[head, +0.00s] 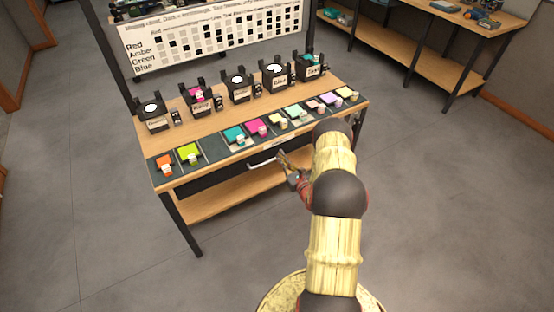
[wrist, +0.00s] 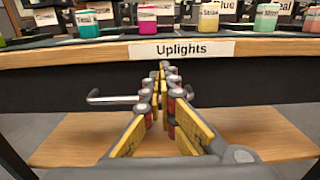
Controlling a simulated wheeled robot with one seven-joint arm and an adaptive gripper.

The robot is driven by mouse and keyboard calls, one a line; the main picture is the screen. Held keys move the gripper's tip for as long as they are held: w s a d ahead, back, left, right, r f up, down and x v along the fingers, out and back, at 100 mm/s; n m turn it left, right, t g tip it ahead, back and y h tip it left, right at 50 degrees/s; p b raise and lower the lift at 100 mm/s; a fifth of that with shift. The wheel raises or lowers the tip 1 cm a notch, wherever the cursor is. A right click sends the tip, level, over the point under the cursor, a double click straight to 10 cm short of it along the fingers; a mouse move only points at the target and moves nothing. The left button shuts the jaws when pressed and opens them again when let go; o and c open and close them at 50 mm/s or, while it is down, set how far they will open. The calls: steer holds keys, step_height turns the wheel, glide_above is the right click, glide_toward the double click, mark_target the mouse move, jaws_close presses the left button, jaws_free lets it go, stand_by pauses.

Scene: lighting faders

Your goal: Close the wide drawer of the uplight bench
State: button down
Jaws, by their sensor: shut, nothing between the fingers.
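The uplight bench (head: 163,184) has a wooden top and a lower wooden shelf. Its wide dark drawer (head: 222,176) sits under the top's front edge, and its front also shows in the wrist view (wrist: 60,88). I cannot tell for sure whether it stands slightly out. A pale bar handle (head: 262,162) is on the drawer front and also shows in the wrist view (wrist: 112,98). In the wrist view my gripper (wrist: 162,66) covers the handle's right part. Whether the tips touch is unclear.
An "Uplights" label (wrist: 182,50) is on the bench edge above the drawer. Several coloured gel swatches and labelled black lamps stand on top, with a chart board (head: 210,35) behind. Another bench (head: 430,60) stands at the back right. The floor at left is clear.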

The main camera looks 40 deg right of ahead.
steer(key=p+v, duration=0.2)
steer(key=v, duration=0.8)
steer(key=shift+s+a, duration=0.1)
steer(key=shift+s, duration=0.05)
